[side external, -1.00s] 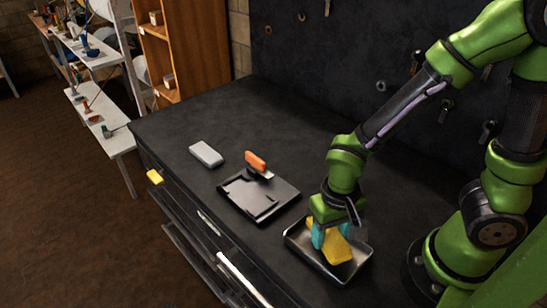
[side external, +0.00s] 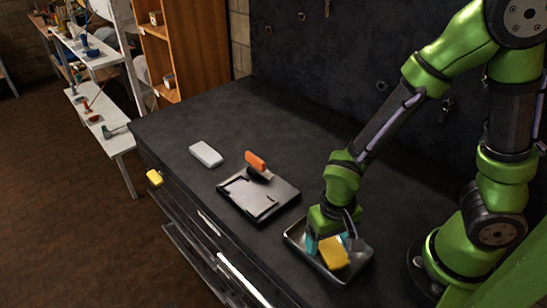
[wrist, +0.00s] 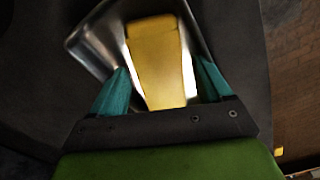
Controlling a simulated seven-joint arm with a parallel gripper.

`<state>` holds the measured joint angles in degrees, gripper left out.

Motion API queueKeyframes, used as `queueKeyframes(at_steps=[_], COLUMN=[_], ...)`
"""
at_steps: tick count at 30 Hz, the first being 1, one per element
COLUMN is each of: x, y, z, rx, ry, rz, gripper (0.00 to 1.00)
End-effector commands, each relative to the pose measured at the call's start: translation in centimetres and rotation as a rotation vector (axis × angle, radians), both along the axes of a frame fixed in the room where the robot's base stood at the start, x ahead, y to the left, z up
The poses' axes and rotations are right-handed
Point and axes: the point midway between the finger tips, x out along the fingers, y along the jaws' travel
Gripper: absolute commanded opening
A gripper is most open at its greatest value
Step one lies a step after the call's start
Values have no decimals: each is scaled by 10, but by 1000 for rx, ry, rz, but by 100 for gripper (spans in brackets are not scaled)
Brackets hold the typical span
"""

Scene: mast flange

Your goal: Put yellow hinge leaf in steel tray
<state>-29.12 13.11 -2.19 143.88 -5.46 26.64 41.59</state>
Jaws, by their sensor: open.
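The yellow hinge leaf (side external: 334,253) lies in the steel tray (side external: 297,240) near the front of the bench. In the wrist view the yellow hinge leaf (wrist: 158,60) shows between my teal fingers, with a gap on each side. The steel tray (wrist: 92,42) is behind it there. My gripper (side external: 328,242) is open at the tray, with its fingers around the leaf and not pressed on it. In the wrist view my gripper (wrist: 160,85) is also open. The far fingertip is partly hidden in the side view.
A black fixture plate (side external: 275,198) with an orange-handled tool (side external: 256,162) lies left of the tray. A pale grey block (side external: 206,154) lies farther left. A yellow piece (side external: 154,177) is at the bench's front edge. The back of the bench is clear.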

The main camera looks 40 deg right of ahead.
Motion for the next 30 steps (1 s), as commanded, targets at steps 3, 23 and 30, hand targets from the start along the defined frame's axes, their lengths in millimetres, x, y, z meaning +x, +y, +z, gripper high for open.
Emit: queueKeyframes(at_steps=[3, 23, 30], x=[0, 1, 3], y=[0, 0, -4], z=[1, 107, 130], rx=[1, 3, 25], ry=[0, -4, -30], rz=[0, -1, -3], gripper=[78, 78, 78])
